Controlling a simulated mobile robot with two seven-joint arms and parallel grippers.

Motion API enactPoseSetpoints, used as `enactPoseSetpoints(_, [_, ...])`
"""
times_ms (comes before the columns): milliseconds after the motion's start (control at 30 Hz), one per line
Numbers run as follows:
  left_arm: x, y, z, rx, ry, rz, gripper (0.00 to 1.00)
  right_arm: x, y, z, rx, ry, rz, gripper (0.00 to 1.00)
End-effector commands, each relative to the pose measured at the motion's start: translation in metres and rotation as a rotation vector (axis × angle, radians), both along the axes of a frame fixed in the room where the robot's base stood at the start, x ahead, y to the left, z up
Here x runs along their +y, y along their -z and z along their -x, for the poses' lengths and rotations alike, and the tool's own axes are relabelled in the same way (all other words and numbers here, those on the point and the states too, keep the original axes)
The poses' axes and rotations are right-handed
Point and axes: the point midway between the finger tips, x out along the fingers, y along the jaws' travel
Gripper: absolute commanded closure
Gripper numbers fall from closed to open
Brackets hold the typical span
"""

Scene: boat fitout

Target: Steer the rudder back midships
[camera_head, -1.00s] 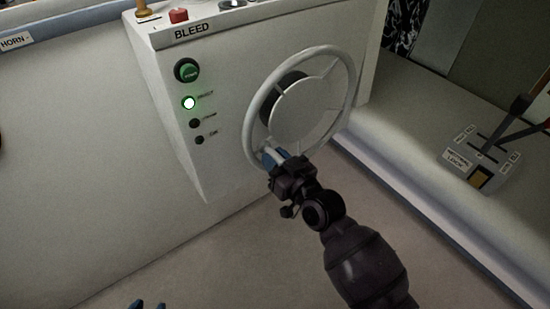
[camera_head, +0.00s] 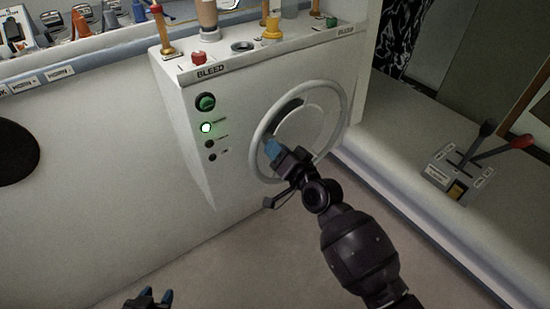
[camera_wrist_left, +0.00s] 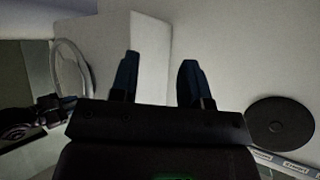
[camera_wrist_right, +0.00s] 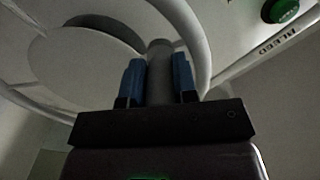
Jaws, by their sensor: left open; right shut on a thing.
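A pale steering wheel (camera_head: 322,84) with a round hub plate and thin spokes stands on the front of a white console. My right gripper (camera_head: 272,147) is at the lower left of the wheel. In the right wrist view its blue fingers (camera_wrist_right: 158,80) are shut on a short grey grip (camera_wrist_right: 159,62) at the wheel rim (camera_wrist_right: 190,30). My left gripper (camera_head: 150,298) is low in the head view, well away from the wheel. The left wrist view shows its fingers (camera_wrist_left: 160,78) apart and empty, with the wheel (camera_wrist_left: 75,65) at left.
The console front (camera_head: 195,170) bears a green button (camera_head: 205,102) and a lit green lamp (camera_head: 206,128). Knobs and levers, including a red button (camera_head: 198,57), stand on top. A lever box (camera_head: 458,180) sits on the right ledge. The floor below is clear.

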Motion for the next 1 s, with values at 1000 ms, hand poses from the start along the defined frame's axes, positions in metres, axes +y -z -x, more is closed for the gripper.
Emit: enactPoseSetpoints(1000, [0.003,-0.058,-0.007,-0.042,-0.002,-0.004,0.57,-0.073,-0.081,-0.053,0.562,0.002,-0.783,1.00])
